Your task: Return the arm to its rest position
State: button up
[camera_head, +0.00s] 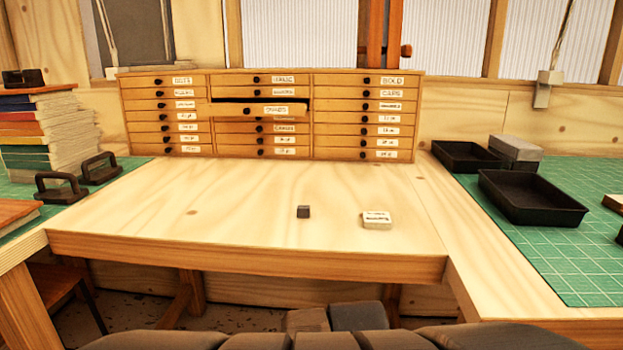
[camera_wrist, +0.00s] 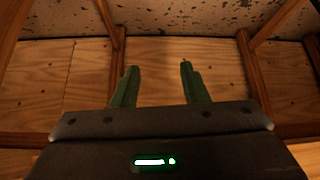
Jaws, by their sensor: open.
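My gripper (camera_wrist: 158,72) shows in the wrist view with its two green fingers apart and nothing between them. Behind the fingers are wooden panels, dark wooden posts and a speckled floor (camera_wrist: 170,22). In the head view, rounded grey parts of my own body show at the bottom edge. The gripper's fingers cannot be made out in the head view.
A wooden cabinet (camera_head: 221,137) stands at the back of the table (camera_head: 250,230), with one middle drawer (camera_head: 262,110) pulled out. A small dark block (camera_head: 303,211) and a pale labelled block (camera_head: 377,220) lie on the table. Black trays (camera_head: 530,199) sit at the right.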

jog(key=shift+s+d+f+g+p, duration=0.2)
jog(key=shift+s+d+f, duration=0.1)
jog(key=shift+s+d, duration=0.3)
jog(key=shift+s+d+f+g+p, duration=0.15)
jog(key=shift+s+d+f, duration=0.2)
jog(key=shift+s, duration=0.3)
